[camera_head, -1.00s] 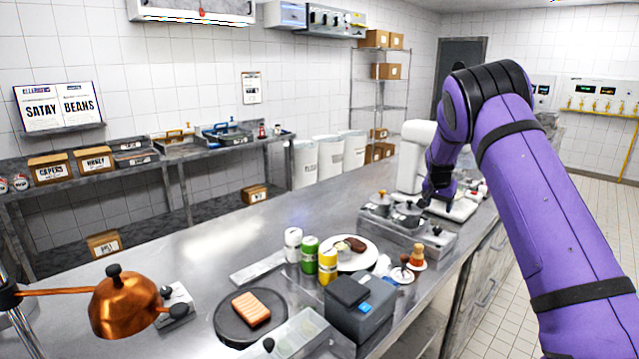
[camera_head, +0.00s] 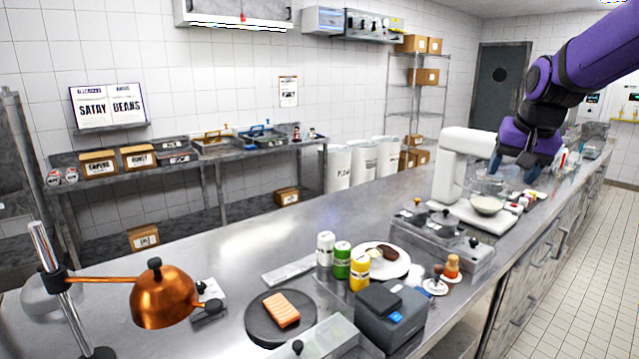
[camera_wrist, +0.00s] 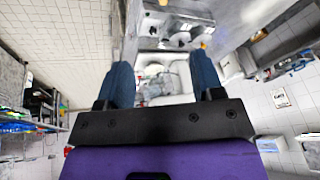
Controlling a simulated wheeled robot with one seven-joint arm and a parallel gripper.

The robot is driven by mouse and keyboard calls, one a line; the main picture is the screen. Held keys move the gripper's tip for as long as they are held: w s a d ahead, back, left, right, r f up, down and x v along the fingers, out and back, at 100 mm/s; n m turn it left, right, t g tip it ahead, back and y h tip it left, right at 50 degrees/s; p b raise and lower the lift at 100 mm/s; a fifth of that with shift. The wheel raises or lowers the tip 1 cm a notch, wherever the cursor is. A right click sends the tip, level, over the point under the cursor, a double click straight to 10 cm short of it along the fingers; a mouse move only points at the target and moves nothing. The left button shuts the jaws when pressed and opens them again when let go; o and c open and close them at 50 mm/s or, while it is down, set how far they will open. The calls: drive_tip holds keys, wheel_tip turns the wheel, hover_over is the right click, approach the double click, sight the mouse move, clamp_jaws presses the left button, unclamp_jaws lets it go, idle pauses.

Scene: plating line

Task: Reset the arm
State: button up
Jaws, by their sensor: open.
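My gripper (camera_head: 514,168) is at the end of my purple arm, raised above the counter at the right, near the white stand mixer (camera_head: 452,166). Its two blue fingers are apart in the wrist view (camera_wrist: 160,82), with nothing between them. In the head view the fingers point down over the mixer's bowl area, and a glass bowl with pale contents (camera_head: 488,204) shows below them. I cannot tell the exact height of the fingers above the bowl.
The steel counter (camera_head: 225,262) holds a lidded container station (camera_head: 462,262), a plate with food (camera_head: 395,265), several bottles, a grey box (camera_head: 390,318), a dark round plate with salmon (camera_head: 281,310) and a copper lamp (camera_head: 163,297). A wall shelf stands behind. The tiled floor at right is clear.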

drive_tip(key=s+a+n, duration=0.2)
drive_tip(key=s+a, duration=0.1)
drive_tip(key=s, duration=1.1)
drive_tip(key=s+a+f+n, duration=0.1)
drive_tip(key=s+a, duration=0.3)
drive_tip(key=s, duration=1)
drive_tip(key=shift+n+t, duration=0.4)
drive_tip(key=shift+n, duration=0.5)
drive_tip(key=shift+a, duration=0.1)
